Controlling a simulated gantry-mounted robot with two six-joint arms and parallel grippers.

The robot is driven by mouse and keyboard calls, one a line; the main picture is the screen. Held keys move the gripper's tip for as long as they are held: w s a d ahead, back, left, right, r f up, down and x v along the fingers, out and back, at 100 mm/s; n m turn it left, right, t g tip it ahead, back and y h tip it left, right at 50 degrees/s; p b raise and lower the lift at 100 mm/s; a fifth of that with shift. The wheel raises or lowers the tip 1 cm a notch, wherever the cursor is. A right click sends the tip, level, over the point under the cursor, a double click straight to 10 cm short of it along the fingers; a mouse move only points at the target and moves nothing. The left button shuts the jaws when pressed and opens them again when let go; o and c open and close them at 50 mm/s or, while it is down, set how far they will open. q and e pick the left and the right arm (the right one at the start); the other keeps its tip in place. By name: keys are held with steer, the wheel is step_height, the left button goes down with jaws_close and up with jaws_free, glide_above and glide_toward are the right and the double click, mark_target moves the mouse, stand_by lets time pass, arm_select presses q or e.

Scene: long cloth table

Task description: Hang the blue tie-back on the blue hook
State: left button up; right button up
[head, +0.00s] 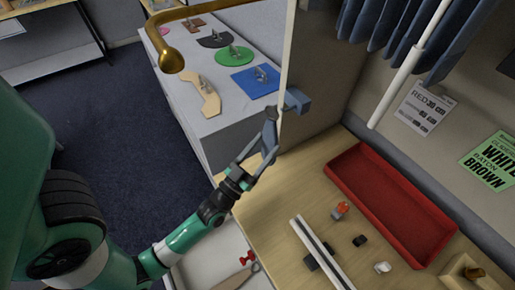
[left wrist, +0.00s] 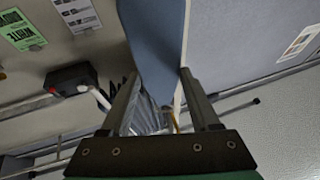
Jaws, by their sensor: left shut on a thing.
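My left gripper (head: 270,128) is shut on a blue tie-back and holds it up at the near edge of the grey partition. A short grey-blue end of the tie-back (head: 298,101) shows beyond the fingers in the head view. In the left wrist view the tie-back (left wrist: 158,45) is a broad blue band between the two fingers (left wrist: 163,95), with a pale strip along its right side. A blue plate with a small metal hook (head: 255,80) lies on the white counter, left of and beyond the gripper. My right gripper is not in view.
A red tray (head: 390,205) and small items are on the wooden table.

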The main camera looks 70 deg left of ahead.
mark_target(271, 148)
arm_select(q)
steer(key=shift+w+a+f, duration=0.1)
steer(key=shift+w+a, duration=0.15)
steer(key=shift+w, duration=0.65)
steer(key=shift+w+a+f, duration=0.1)
steer(key=shift+w+a, duration=0.1)
steer(key=shift+w, duration=0.7)
steer(key=shift+w+a+f+b, duration=0.25)
steer(key=shift+w+f+b, duration=0.35)
steer(key=shift+w+f, duration=0.15)
steer(key=o, duration=1.4)
steer(key=shift+o, duration=0.2)
steer(key=shift+s, duration=0.1)
